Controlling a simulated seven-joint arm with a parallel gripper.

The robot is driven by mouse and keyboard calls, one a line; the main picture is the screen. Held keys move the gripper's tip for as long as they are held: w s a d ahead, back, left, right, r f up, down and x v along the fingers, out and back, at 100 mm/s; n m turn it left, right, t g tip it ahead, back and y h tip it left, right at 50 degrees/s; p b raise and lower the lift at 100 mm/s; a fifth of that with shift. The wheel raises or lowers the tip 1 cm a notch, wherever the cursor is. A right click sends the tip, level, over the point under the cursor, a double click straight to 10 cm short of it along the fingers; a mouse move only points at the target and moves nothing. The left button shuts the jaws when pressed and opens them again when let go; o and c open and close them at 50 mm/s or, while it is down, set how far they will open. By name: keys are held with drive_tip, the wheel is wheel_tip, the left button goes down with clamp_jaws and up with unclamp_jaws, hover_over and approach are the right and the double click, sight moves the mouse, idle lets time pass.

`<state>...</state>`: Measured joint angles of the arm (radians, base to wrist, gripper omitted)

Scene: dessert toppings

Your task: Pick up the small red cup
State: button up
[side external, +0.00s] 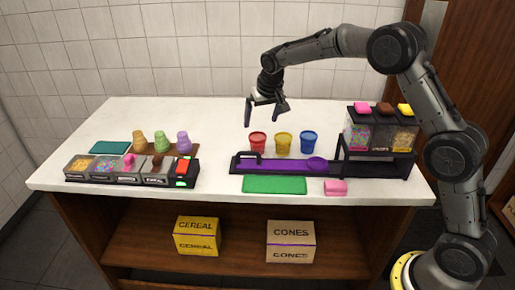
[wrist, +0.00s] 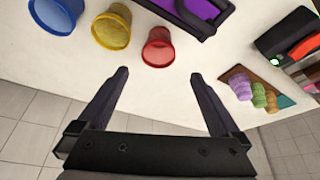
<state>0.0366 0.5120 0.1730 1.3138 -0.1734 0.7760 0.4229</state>
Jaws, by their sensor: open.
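The small red cup (side external: 258,143) stands upright on the white counter, at the left end of a row with a yellow cup (side external: 284,142) and a blue cup (side external: 308,141). My gripper (side external: 265,118) is open and empty, above the counter and above the red cup in the side view. In the wrist view the red cup (wrist: 158,48) lies ahead of the two fingertips (wrist: 160,75), roughly between them and apart from both. The yellow cup (wrist: 111,27) and blue cup (wrist: 56,14) are to its left there.
A black tray with a purple insert (side external: 270,165) lies in front of the cups. A dispenser rack (side external: 378,143) stands to the right. Green, brown and purple ice-cream cones (side external: 160,142) stand to the left, behind a topping box (side external: 130,169). The counter between cones and red cup is clear.

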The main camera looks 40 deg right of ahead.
sight(258, 144)
drive_tip(key=x, duration=1.3)
drive_tip(key=shift+d, duration=0.1)
drive_tip(key=c, duration=1.4)
